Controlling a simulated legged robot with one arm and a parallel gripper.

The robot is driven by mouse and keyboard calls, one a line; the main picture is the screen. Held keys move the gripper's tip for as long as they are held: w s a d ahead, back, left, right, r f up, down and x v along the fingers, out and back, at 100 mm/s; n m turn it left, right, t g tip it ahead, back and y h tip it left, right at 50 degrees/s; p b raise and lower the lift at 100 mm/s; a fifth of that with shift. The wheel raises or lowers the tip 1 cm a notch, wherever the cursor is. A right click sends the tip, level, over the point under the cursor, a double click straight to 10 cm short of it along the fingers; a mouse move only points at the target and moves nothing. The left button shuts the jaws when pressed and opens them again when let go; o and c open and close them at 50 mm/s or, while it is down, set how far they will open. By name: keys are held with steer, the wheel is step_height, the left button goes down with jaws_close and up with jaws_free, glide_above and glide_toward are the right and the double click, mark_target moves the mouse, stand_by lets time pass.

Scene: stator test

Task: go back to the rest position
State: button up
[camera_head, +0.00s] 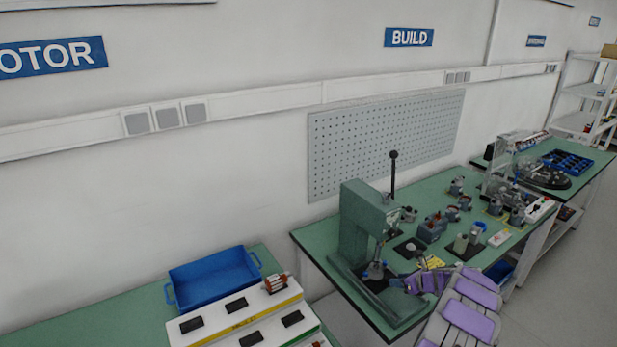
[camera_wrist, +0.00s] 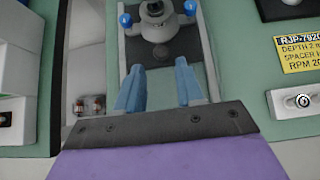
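My gripper (camera_wrist: 157,85) shows in the wrist view as two light blue fingers, spread apart with only a grey surface visible between them. In the head view my gripper (camera_head: 398,284) is at the end of my purple-and-grey arm, low by the front of the green press (camera_head: 358,232). A grey metal fixture (camera_wrist: 158,32) with a blue knob on each side is just beyond the fingertips in the wrist view. The fingers appear apart from it.
The press stands on a green bench (camera_head: 437,188) with several motor parts. A blue bin (camera_head: 213,279) and a white rack (camera_head: 250,317) are on the left bench. A yellow label (camera_wrist: 299,54) is at right in the wrist view. A pegboard (camera_head: 385,142) is behind.

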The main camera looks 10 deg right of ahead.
steer(key=s+a+r+n+g+y, duration=0.15)
steer(key=a+r+n, duration=0.25)
steer(key=a+r, duration=0.4)
steer(key=a+r+n+g+y, duration=0.15)
steer(key=a+r+n, duration=0.3)
steer(key=a, duration=0.65)
steer(key=s+a+r+n+g+b, duration=0.1)
steer(key=s+a+r+n+g, duration=0.1)
steer(key=s+a+r+n, duration=0.4)
steer(key=s+a+r+n+g, duration=0.25)
steer(key=s+a+r, duration=0.25)
steer(key=s+a, duration=0.35)
steer(key=s+a+r+n+g+h+b, duration=0.15)
steer(key=s+n, duration=0.25)
steer(key=s, duration=0.5)
steer(key=s+a+r+n+g+h, duration=0.1)
steer(key=s+a+n, duration=0.25)
steer(key=s, duration=0.55)
steer(key=s+d+n+h, duration=0.2)
steer(key=s+d+n, duration=0.1)
steer(key=s, duration=0.7)
steer(key=s+d+f+n+g+h, duration=0.1)
steer(key=s+d+n, duration=0.3)
steer(key=s, duration=0.6)
steer(key=shift+s+d+h, duration=0.15)
steer(key=shift+s+h, duration=0.15)
steer(key=shift+h, duration=0.45)
